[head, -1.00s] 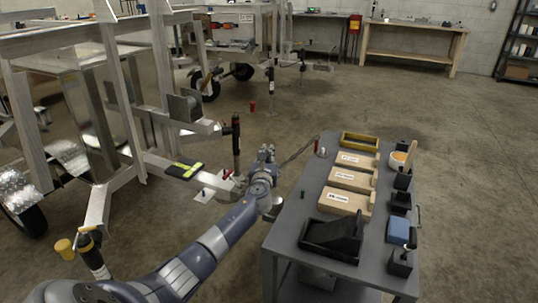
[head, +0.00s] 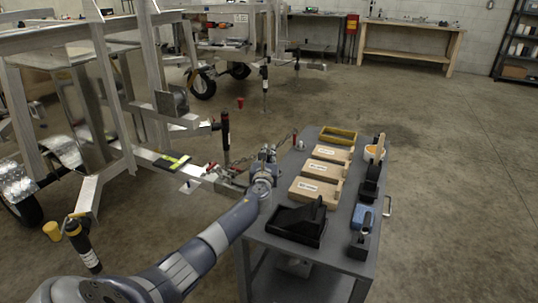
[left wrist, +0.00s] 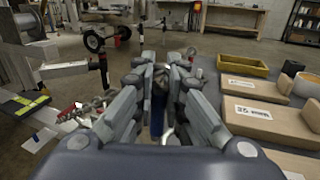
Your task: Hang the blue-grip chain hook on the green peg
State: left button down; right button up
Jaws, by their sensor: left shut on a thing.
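My left gripper (head: 265,158) is by the left edge of the grey cart (head: 258,238). In the left wrist view its fingers (left wrist: 160,80) are closed around a dark blue piece, which looks like the grip of the blue-grip chain hook (left wrist: 158,112). A pale curved metal part shows just below the grip. A thin chain (head: 284,143) shows beyond the gripper in the head view. I cannot make out the green peg now; my gripper and wrist may cover it at the cart's left edge. My right gripper is not in view.
Wooden boxes (head: 315,190), a yellow tray (head: 338,136), a black bin (head: 297,222) and a blue block (head: 363,217) crowd the cart top. The trailer tongue with a black-gripped jack (head: 225,135) is left.

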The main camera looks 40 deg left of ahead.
pick_arm(q)
jog(key=shift+f+b, duration=2.35)
jog(key=shift+f, duration=0.3)
jog(key=c, duration=1.6)
grip_release()
jog(key=shift+o, duration=0.2)
jog(key=shift+s, duration=0.1)
jog(key=v, duration=1.1)
jog(key=shift+s+d, duration=0.25)
jog(key=shift+s, duration=0.05)
